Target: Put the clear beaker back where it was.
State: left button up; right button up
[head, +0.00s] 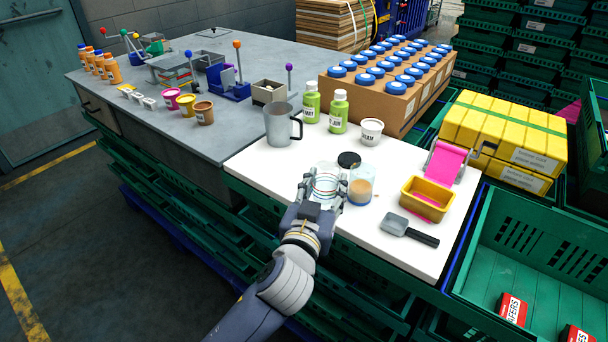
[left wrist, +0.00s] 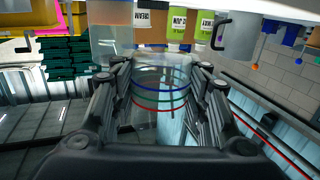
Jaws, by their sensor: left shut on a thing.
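The clear beaker (head: 326,178) has thin coloured rings and stands roughly upright near the front edge of the white board (head: 270,168). My left gripper (head: 323,198) is shut around its side, with one finger on each side. In the left wrist view the beaker (left wrist: 160,88) shows between the two fingers (left wrist: 160,78), with blue, green and red rings. I cannot tell whether its base touches the board. A clear jar with tan contents (head: 361,187) is close to its right. My right gripper is not in view.
A black round lid (head: 349,160) is just behind the beaker. A grey mug (head: 279,125), green bottles (head: 338,112) and a white tub (head: 371,132) stand farther back. The board's left front is clear.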

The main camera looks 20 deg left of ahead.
pick_arm(q)
jog(key=p, duration=0.2)
send_over(302, 173)
jog(key=shift+f, duration=0.65)
jog(key=shift+w+f, duration=0.1)
jog(key=shift+f, duration=1.7)
jog(key=shift+f, duration=0.1)
jog(key=o, duration=1.1)
